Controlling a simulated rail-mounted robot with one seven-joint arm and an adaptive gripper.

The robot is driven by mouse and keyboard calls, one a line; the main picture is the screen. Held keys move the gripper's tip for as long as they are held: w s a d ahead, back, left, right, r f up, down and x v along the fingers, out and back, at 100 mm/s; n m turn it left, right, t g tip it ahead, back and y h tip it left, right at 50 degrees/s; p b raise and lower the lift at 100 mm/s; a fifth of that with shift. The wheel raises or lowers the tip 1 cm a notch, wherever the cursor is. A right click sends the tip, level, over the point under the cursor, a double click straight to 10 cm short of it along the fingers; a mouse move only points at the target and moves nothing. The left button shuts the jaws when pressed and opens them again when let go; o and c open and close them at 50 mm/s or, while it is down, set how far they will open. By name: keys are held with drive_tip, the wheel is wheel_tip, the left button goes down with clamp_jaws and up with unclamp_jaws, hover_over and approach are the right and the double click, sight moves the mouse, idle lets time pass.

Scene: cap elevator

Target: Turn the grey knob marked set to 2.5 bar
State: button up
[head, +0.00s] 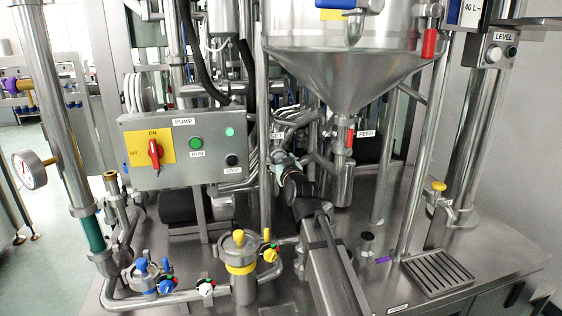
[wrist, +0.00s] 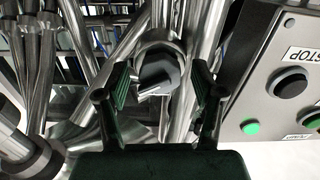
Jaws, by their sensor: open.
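The grey knob (wrist: 155,68) shows in the wrist view, dark on its face with a pale pointer-like mark, on a round metal body. My gripper (wrist: 160,84) is open, with one green-padded finger on each side of the knob. Gaps show between the pads and the knob, and I cannot tell how deep the fingers reach. In the head view my gripper (head: 281,163) is at the pipework below a partly covered label that reads "SET" (head: 277,135). The knob cannot be made out there, and its scale cannot be read.
The pump box (head: 190,150) with a red switch (head: 154,154) stands left of my gripper; its black stop button (wrist: 292,83) shows close by in the wrist view. The steel hopper (head: 345,65) and feed pipe (head: 344,160) are on the right. Pipes crowd around the knob.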

drive_tip(key=c, duration=1.1)
drive_tip(key=shift+m, duration=0.8)
drive_tip(key=o, duration=1.1)
drive_tip(key=shift+s, duration=0.1)
